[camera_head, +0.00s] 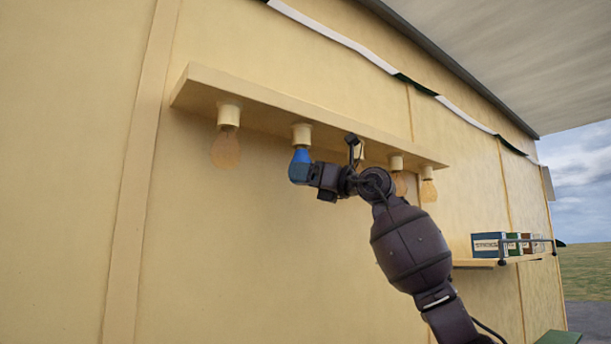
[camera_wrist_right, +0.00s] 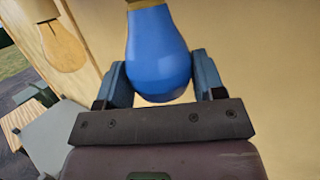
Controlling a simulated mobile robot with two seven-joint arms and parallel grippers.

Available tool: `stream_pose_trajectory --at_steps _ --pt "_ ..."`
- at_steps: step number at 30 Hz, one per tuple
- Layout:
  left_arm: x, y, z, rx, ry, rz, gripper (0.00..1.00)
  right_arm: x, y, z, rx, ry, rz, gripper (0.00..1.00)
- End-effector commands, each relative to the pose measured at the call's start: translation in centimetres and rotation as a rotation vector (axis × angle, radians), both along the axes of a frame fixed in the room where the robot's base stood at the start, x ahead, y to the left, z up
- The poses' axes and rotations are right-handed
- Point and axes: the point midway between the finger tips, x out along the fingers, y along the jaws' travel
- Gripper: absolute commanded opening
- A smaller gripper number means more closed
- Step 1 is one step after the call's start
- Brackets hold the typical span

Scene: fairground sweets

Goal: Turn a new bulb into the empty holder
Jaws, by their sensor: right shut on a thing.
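A blue bulb (camera_head: 299,160) is upright, base up, just under the second white holder (camera_head: 302,133) from the left on the cream ledge. Its neck meets the holder's lower edge in the head view; how deep it sits I cannot tell. My right gripper (camera_head: 306,173) comes from the right and is shut on the bulb's glass. In the right wrist view the blue bulb (camera_wrist_right: 158,50) is between the two fingers of the gripper (camera_wrist_right: 160,78), and its brass neck runs out at the top edge. My left gripper is not in view.
Amber bulbs hang from holders on both sides: one at the left (camera_head: 226,150), two at the right, the outermost (camera_head: 429,190). My wrist hides part of a middle holder (camera_head: 360,151). A shelf with boxes (camera_head: 490,245) is at the lower right. The wall below left is clear.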

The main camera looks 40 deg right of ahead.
Motion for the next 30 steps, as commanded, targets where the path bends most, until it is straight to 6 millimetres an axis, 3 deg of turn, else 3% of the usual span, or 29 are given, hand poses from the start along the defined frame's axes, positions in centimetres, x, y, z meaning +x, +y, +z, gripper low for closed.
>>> stream_pose_trajectory --at_steps 30 --pt "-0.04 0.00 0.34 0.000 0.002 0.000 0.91 -0.02 0.01 0.60 -0.001 0.000 -0.008 0.49"
